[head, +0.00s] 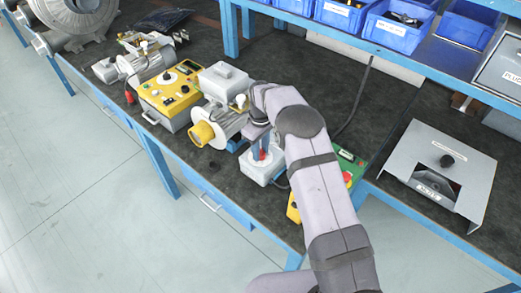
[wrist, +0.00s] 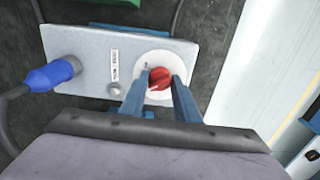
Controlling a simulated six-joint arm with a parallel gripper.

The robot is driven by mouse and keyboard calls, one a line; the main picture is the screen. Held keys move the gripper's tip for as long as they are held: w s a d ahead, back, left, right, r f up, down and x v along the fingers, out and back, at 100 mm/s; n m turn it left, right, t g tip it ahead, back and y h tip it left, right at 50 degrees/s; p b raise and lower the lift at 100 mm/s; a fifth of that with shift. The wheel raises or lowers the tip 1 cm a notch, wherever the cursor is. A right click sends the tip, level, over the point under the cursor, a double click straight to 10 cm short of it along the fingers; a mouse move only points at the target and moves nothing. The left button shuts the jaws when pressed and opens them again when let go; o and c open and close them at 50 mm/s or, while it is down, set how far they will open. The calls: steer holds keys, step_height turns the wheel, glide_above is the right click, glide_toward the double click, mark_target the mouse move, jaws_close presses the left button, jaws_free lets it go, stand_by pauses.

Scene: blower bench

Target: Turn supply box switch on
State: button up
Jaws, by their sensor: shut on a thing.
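The supply box is a light grey box (wrist: 92,52) on the dark bench mat, and it also shows in the head view (head: 253,172), partly hidden by my arm. Its switch is a red rotary knob (wrist: 160,78) on a white round plate. My gripper (wrist: 160,84) is over the knob, with one blue finger on each side, shut on it. A blue plug (wrist: 50,75) with a dark cable sits at the left end of the box. A small label and a round metal button lie between plug and knob.
A yellow control box (head: 170,95) and a motor with a yellow cap (head: 202,133) stand left of the supply box. A green and yellow device is partly hidden behind my arm. A grey metal housing (head: 440,165) stands at right. Blue bins (head: 400,25) line the shelf above.

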steer(key=m+b, duration=0.1)
steer(key=m, duration=0.1)
steer(key=shift+f+m, duration=0.1)
steer(key=shift+m, duration=0.3)
steer(key=m+b, duration=0.1)
steer(key=m, duration=0.3)
steer(key=shift+b, duration=0.35)
steer(key=m, duration=0.7)
steer(key=shift+b, duration=0.4)
steer(key=o, duration=1)
steer(key=shift+o, duration=0.2)
steer(key=shift+r, duration=0.25)
